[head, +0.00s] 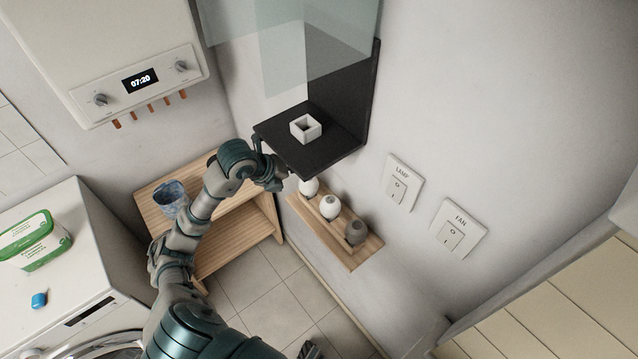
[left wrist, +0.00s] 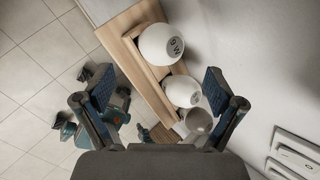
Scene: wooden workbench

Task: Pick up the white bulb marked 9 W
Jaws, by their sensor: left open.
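The white bulb marked 9 W (left wrist: 162,44) stands in a wooden rack (left wrist: 122,45) on the wall. It looks the largest of the bulbs in the left wrist view. In the head view it is the leftmost bulb (head: 309,188), partly hidden under the black shelf. A second white bulb (head: 330,207) and a grey bulb (head: 356,232) stand along the same rack. My left gripper (left wrist: 160,88) is open and empty, its fingers apart on either side of the picture, with the bulbs beyond them. In the head view its fingers are hidden by the black shelf.
The black shelf (head: 290,150) with a small white square holder (head: 305,128) overhangs the bulb rack. Switches marked LAMP (head: 397,188) and FAN (head: 452,236) are on the wall to the right. A wooden stand (head: 235,245) with a blue cup (head: 171,198) is to the left.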

